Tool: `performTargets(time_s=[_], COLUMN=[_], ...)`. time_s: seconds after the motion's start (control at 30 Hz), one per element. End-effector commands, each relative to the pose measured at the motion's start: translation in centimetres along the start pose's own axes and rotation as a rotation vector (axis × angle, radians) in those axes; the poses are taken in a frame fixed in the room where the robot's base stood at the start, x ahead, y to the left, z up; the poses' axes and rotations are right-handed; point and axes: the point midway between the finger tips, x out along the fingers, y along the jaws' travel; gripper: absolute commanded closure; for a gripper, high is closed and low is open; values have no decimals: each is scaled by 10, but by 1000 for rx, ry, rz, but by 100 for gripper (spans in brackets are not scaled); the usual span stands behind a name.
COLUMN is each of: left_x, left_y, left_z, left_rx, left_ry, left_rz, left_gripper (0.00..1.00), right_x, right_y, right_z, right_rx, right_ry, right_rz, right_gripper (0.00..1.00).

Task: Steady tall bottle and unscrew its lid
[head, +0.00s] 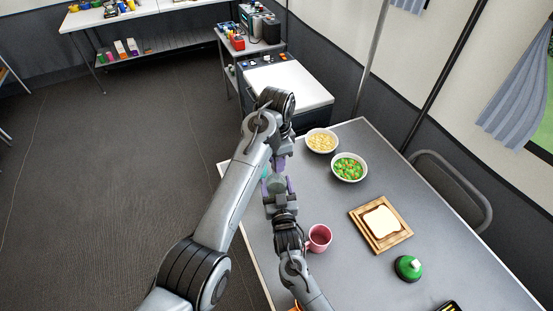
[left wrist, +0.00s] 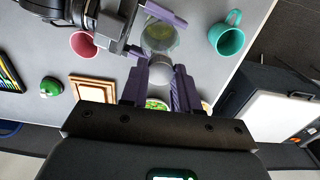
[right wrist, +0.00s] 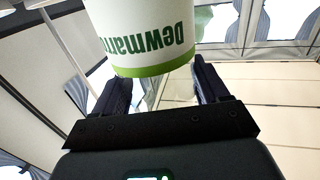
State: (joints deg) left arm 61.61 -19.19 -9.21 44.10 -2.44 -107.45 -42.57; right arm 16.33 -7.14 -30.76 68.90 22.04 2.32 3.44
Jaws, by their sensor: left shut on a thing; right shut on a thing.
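The tall bottle (left wrist: 160,36) stands on the grey table, seen from above in the left wrist view, with its grey lid (left wrist: 160,75) on the near side. My left gripper (left wrist: 161,72) points down from above, its purple fingers shut on the lid. My right gripper (head: 279,186) reaches in from the front, its fingers shut around the bottle's body. In the right wrist view the bottle's white label (right wrist: 145,35) with green lettering and a green band fills the top, between the fingers. In the head view the arms largely hide the bottle. Whether the lid has turned cannot be told.
A pink mug (head: 319,238) stands close to my right gripper. A teal mug (left wrist: 229,38) is close on the bottle's other side. Two bowls (head: 348,167) (head: 321,141), bread on a wooden board (head: 365,240) and a green object (head: 408,268) lie to the right.

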Motion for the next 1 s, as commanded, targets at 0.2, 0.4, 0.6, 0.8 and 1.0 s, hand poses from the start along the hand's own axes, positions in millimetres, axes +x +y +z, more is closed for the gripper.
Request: performTargets(time_s=[0.2,0.4,0.6,0.8,1.0], left_x=[0,0,0,-3,-20], left_y=[0,0,0,0,0], left_z=[0,0,0,0,0], left_rx=[-16,-14,-13,-12,-12], left_ry=[1,1,0,1,2], left_rz=[-1,-1,-1,-1,-3], left_gripper=[100,51,44,44,44], right_x=[0,0,0,0,0], right_y=[0,0,0,0,0], right_z=[0,0,0,0,0], right_rx=[-1,-1,0,0,0], right_ry=[-1,-1,-1,-1,-1], right_rz=[-1,-1,-1,0,0], right_gripper=[100,100,100,100,100])
